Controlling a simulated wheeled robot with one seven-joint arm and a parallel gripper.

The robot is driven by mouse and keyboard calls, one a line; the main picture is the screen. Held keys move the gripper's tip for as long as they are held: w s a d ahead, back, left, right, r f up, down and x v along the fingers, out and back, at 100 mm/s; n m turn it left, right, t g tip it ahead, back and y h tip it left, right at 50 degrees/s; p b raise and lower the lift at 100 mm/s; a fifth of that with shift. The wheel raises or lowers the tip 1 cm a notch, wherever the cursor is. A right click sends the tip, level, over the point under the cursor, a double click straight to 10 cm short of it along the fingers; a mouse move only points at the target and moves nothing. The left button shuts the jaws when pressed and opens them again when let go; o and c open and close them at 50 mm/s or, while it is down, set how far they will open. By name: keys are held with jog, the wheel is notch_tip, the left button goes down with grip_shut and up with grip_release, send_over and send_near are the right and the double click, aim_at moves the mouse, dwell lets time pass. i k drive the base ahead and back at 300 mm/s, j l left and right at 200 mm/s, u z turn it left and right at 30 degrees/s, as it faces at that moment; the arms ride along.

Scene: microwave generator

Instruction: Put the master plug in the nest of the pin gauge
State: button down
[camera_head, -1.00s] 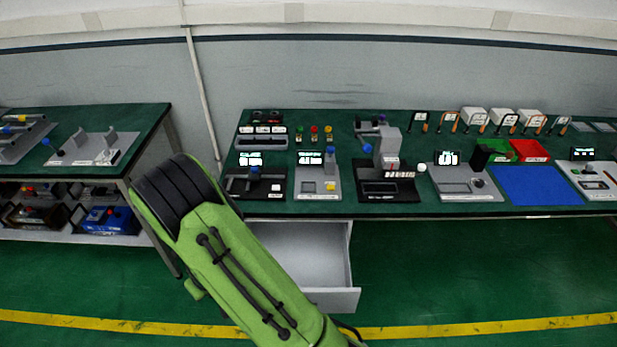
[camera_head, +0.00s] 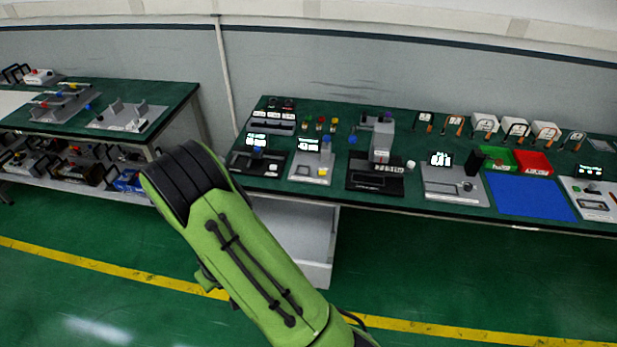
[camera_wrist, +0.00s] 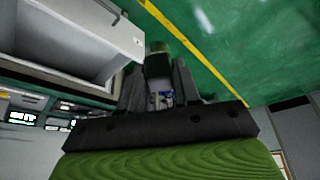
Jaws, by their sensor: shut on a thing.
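In the wrist view my gripper (camera_wrist: 158,72) is shut on a small cylinder, dark below with a paler end (camera_wrist: 157,48), held between the fingers. It appears to be the master plug, but it is dim and partly hidden by the fingers. The held piece is in the air, beside an open drawer and above the green floor. In the head view my green arm hides the gripper and the piece. Several gauge stations stand on the bench, including a grey one (camera_head: 312,168) and a black one (camera_head: 376,178). I cannot tell which is the pin gauge, and its nest is not discernible.
The open drawer (camera_wrist: 78,42) hangs below the bench, close to my gripper. The green bench (camera_head: 330,190) also carries a blue mat (camera_head: 530,195) and red and green boxes. A second table (camera_head: 165,100) stands at the left. The floor in front is clear.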

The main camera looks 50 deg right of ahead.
aim_at(303, 171)
jog(key=k+l+u, duration=0.15)
jog(key=l, duration=0.25)
jog(key=l+u, duration=0.1)
jog(key=l, duration=0.3)
jog(key=k+l+u, duration=0.15)
jog(key=l, duration=0.25)
jog(key=k+l+u, duration=0.1)
jog(key=l, duration=0.3)
jog(key=k+l+u, duration=0.15)
jog(key=l, duration=0.2)
jog(key=l+u, duration=0.2)
jog(key=l, duration=0.55)
